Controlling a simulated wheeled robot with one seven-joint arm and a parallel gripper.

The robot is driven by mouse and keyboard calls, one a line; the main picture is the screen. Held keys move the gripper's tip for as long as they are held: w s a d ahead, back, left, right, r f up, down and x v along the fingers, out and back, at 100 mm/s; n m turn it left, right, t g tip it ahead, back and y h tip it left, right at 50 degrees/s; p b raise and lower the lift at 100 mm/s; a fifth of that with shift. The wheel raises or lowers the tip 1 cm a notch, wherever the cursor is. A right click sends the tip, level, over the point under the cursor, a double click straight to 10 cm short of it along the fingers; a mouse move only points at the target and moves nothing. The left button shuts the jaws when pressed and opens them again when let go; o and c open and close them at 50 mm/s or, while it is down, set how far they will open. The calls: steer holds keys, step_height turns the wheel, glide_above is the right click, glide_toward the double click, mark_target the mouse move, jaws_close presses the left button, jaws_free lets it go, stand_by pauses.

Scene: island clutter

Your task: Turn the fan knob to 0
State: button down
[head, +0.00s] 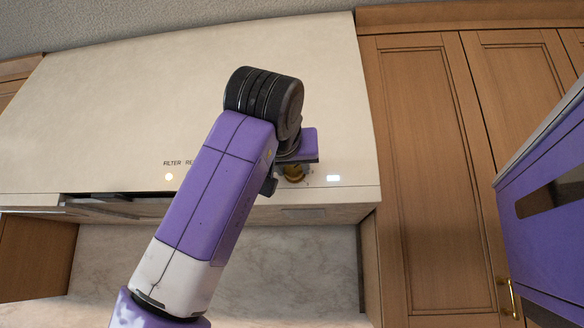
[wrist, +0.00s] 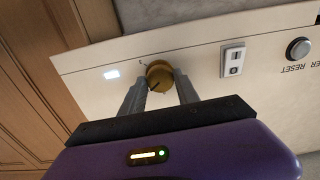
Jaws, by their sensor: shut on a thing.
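The fan knob (wrist: 159,77) is a round brass-coloured knob on the front of the pale range hood (wrist: 205,48). In the wrist view it sits between the two fingers of my gripper (wrist: 160,88), which are shut on its sides. A dark pointer line shows on the knob's face; I cannot read which number it points at. In the head view only part of the knob (head: 293,173) shows below my gripper, and my arm covers much of the hood's front around it.
A lit white rectangle (head: 333,178) is beside the knob. In the wrist view a rocker switch (wrist: 233,60) and a round reset button (wrist: 298,49) are on the other side. Wooden cabinets (head: 425,170) stand to the right of the hood in the head view.

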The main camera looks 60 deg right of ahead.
steer(key=n+b, duration=0.1)
steer(key=n, duration=0.4)
steer(key=shift+f+b, duration=0.1)
steer(key=shift+b, duration=0.3)
steer(key=n+b, duration=0.2)
steer(key=n, duration=0.3)
steer(key=shift+n, duration=0.4)
steer(key=c, duration=0.9)
jaws_free()
steer(key=b+v, duration=0.2)
steer(key=v, duration=0.5)
steer(key=shift+s+a+b, duration=0.15)
steer(key=shift+a+b, duration=0.2)
steer(key=shift+a, duration=0.05)
